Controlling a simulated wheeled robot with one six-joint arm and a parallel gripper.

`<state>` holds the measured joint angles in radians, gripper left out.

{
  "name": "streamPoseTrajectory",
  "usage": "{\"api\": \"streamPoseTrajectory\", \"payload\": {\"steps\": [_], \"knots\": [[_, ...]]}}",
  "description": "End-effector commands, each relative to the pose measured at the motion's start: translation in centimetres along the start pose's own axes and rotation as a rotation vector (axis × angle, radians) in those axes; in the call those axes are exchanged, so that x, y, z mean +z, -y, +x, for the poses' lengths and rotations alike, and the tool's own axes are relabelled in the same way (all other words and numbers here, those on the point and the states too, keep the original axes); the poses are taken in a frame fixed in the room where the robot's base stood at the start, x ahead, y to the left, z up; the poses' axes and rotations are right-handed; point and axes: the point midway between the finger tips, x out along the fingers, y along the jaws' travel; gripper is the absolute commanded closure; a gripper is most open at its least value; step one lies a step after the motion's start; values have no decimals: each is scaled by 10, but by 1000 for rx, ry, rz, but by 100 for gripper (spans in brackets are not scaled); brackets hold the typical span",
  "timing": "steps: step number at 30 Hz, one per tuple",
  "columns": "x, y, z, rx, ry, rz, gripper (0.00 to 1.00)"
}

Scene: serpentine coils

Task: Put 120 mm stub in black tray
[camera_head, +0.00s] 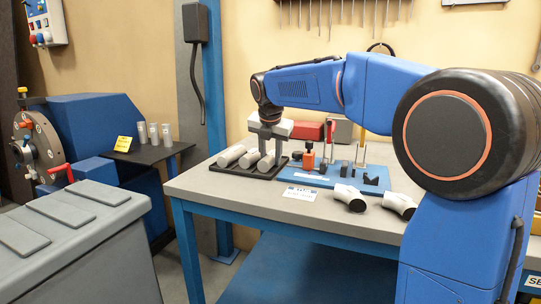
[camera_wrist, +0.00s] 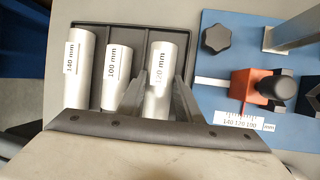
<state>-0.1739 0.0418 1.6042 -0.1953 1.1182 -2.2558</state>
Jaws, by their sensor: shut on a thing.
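The 120 mm stub (camera_wrist: 158,95) is a light grey cylinder with a white label. It lies in the black tray (camera_wrist: 117,34), at the right end of the row. My gripper (camera_wrist: 164,80) has one finger on each side of it and is shut on it. In the head view my gripper (camera_head: 267,140) reaches down over the black tray (camera_head: 262,178) on the table. The fingers and wrist hide the near end of the stub, so I cannot tell whether it touches the tray floor.
The 140 mm stub (camera_wrist: 80,70) and the 100 mm stub (camera_wrist: 117,78) lie left in the tray. A blue board (camera_wrist: 225,75) with an orange block (camera_wrist: 243,88) and a black knob (camera_wrist: 216,38) is close on the right. Two pipe elbows (camera_head: 348,197) lie near the table's front.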

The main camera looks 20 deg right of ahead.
Motion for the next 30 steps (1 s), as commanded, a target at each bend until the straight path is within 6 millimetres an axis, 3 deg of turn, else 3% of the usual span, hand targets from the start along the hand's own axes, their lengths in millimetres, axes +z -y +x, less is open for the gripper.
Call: {"api": "streamPoseTrajectory", "payload": {"steps": [4, 5, 7, 8, 20, 30], "knots": [[0, 0, 0, 0, 1, 0, 97], [0, 0, 0, 0, 1, 0, 66], [0, 0, 0, 0, 1, 0, 49], [0, 0, 0, 0, 0, 0, 46], [0, 1, -5, -2, -1, 0, 46], [0, 0, -62, 2, 3, 0, 46]]}}
